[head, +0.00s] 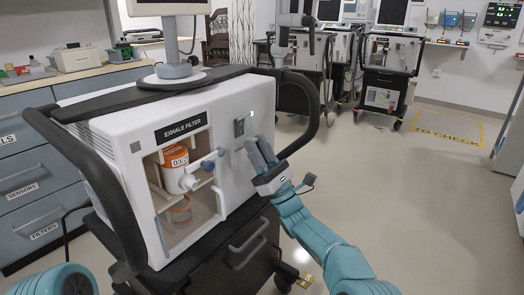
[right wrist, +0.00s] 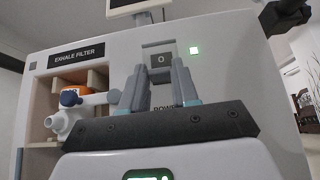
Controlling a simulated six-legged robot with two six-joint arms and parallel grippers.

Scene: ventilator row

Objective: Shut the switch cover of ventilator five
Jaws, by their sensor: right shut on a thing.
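The ventilator (head: 235,165) in front of me has a power switch panel (head: 239,127) on its white front. The wrist view shows its dark switch (right wrist: 160,60) marked "0", with a lit green lamp to its right. A pale grey piece (right wrist: 161,92) below the switch, between my fingers, looks like the switch cover; its angle is unclear. My right gripper (head: 258,143) is at the panel, its fingers pointing at the white front; the wrist view shows the fingers (right wrist: 158,72) on either side of the cover, shut on it. My left gripper is not in view.
An open exhale filter bay (head: 185,190) with an orange-and-white filter (head: 178,168) is left of the switch. A black handle rail (head: 310,110) curves close by on the right. Drawers stand at left, more ventilators behind. The floor at right is clear.

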